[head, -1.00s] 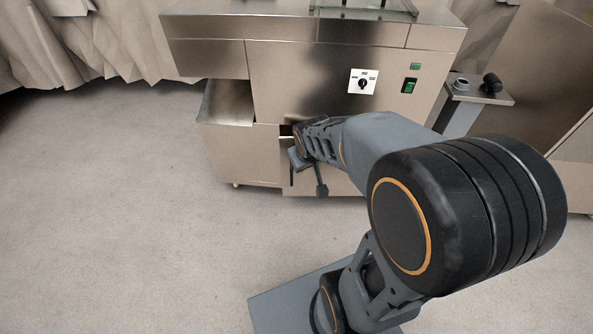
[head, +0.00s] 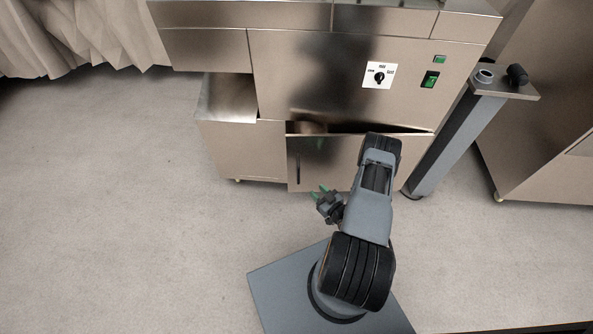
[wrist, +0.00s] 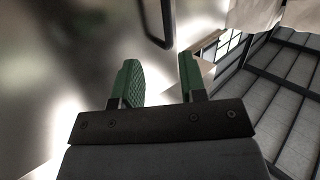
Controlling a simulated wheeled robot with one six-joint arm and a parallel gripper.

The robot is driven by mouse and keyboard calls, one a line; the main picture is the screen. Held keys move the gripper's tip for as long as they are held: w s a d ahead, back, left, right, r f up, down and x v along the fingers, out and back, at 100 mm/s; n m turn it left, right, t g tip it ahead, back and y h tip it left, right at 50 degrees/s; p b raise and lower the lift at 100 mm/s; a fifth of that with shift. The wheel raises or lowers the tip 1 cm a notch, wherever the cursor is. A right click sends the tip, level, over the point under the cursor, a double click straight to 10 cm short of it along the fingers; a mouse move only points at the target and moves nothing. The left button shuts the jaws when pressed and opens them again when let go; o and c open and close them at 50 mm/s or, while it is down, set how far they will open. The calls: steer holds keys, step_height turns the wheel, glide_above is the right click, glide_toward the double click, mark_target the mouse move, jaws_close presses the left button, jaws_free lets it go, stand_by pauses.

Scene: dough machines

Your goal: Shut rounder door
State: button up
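The rounder (head: 310,75) is a steel machine with a dial and a green switch. Its lower door (head: 325,165) stands partly open, with a dark gap along its top edge. A dark vertical handle (head: 297,168) is near the door's left edge. My gripper (head: 321,191) is in front of the door, low and right of the handle in the picture. In the wrist view, my gripper (wrist: 162,78) is open, its two green fingers apart with nothing between them. A dark bar, apparently the handle (wrist: 158,25), is beyond the fingertips. Contact with the door is not visible.
A post with a small shelf (head: 505,85) stands right of the rounder, holding a ring and a dark knob. Another steel cabinet (head: 545,150) is at the far right. The floor (head: 120,220) to the left is clear. Curtains (head: 80,35) hang at back left.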

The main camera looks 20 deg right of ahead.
mark_target(299, 176)
steer(key=shift+m+t, duration=0.5)
steer(key=shift+t, duration=0.1)
steer(key=x, duration=0.4)
steer(key=b+x, duration=0.1)
steer(key=x, duration=0.3)
steer(key=a+f+b+x, duration=0.1)
steer(key=x, duration=0.3)
jaws_close()
